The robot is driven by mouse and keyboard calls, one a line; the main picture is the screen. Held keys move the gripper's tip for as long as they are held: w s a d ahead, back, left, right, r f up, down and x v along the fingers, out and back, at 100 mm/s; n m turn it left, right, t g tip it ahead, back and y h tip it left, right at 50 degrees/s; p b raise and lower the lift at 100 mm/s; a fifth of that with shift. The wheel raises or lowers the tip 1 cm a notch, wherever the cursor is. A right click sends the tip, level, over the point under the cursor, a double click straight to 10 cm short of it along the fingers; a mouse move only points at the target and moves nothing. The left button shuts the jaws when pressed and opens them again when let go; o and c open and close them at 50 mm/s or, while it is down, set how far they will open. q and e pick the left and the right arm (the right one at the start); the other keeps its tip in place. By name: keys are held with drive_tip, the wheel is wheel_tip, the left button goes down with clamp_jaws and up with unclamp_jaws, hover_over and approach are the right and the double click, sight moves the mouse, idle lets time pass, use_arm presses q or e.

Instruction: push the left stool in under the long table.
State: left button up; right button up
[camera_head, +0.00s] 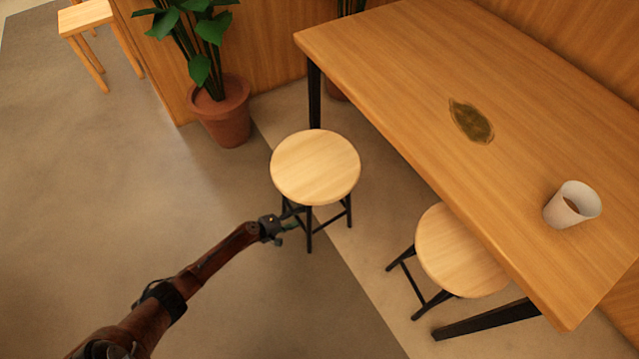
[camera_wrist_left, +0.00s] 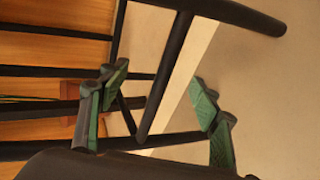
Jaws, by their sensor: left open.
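The left stool (camera_head: 315,167) has a round pale wood seat and black legs. It stands upright on the floor, just outside the left edge of the long wooden table (camera_head: 420,75). My left gripper (camera_head: 286,226) is below the seat, at the near left side of the stool's legs. In the left wrist view my open left gripper (camera_wrist_left: 160,92) has a black stool leg (camera_wrist_left: 165,75) showing between its green-and-black fingers. I cannot tell whether they touch it. My right gripper is not in view.
A second round stool (camera_head: 458,255) stands partly under the table at the right. A white cup (camera_head: 572,205) and a dark leaf-shaped patch (camera_head: 471,121) are on the tabletop. A potted plant (camera_head: 223,112) stands behind the left stool.

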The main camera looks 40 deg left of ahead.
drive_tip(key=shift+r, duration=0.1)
use_arm(q)
drive_tip(key=shift+s+r, duration=0.2)
drive_tip(key=shift+s, duration=0.05)
drive_tip(key=p+v, duration=0.5)
drive_tip(key=v, duration=0.6)
drive_tip(key=shift+s, duration=0.15)
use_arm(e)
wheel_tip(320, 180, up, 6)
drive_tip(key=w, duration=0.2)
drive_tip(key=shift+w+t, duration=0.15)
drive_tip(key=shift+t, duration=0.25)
use_arm(q)
drive_tip(key=shift+a, duration=0.1)
